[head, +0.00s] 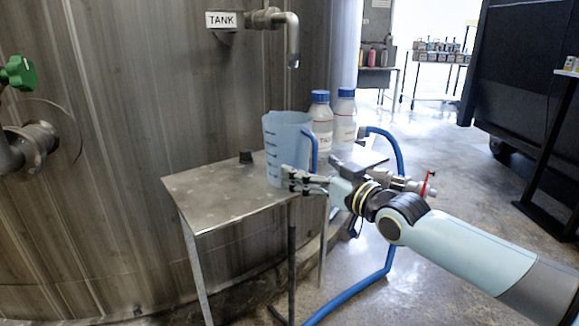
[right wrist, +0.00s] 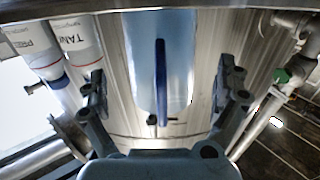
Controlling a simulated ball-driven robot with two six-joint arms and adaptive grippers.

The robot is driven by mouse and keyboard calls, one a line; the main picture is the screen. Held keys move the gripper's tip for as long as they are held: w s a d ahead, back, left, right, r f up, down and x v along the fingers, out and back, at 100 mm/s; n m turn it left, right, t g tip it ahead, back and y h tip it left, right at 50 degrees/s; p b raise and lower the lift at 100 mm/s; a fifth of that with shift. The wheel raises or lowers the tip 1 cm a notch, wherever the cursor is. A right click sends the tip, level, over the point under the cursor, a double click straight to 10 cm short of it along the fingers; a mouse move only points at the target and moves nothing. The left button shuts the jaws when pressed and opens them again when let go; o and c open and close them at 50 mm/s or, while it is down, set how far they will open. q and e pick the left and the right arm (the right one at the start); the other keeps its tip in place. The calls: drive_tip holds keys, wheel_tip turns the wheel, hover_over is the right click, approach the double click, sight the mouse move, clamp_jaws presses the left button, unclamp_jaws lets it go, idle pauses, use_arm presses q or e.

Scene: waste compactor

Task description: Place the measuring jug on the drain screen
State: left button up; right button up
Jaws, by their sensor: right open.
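The measuring jug (head: 285,140) is translucent light blue with dark marks and a blue handle. It stands upright on the metal table (head: 210,190). My right gripper (head: 290,179) is at the jug's lower front side in the head view, with its fingers spread. In the right wrist view the jug (right wrist: 160,45) and its blue handle (right wrist: 161,85) show ahead, between the open fingers (right wrist: 163,92). I cannot tell whether the fingers touch the jug. I cannot make out a drain screen for certain. My left gripper is not in view.
Two white bottles with blue caps (head: 320,120) (head: 345,118) stand behind the jug. A small dark block (head: 246,157) is on the table. A tank pipe (head: 292,45) hangs above. A blue hose (head: 350,290) runs below my right arm. The table's front left is clear.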

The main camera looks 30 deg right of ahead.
sight(301, 162)
drive_tip(key=shift+w+b, duration=0.35)
drive_tip(key=shift+w, duration=0.3)
drive_tip(key=w+b, duration=0.2)
drive_tip(key=shift+w+a+r, duration=0.15)
drive_tip(key=shift+w+a, duration=0.05)
drive_tip(key=shift+w, duration=0.15)
drive_tip(key=shift+w+b, duration=0.3)
drive_tip(key=shift+w, duration=0.4)
drive_tip(key=shift+w+r, duration=0.15)
drive_tip(key=shift+r, duration=0.05)
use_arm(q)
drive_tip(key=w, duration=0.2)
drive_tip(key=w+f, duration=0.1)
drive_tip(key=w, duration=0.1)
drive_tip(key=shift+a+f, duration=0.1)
use_arm(e)
drive_tip(key=c, duration=1.1)
drive_tip(key=shift+c, duration=0.2)
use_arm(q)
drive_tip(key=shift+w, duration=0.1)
use_arm(e)
drive_tip(key=shift+r, duration=0.2)
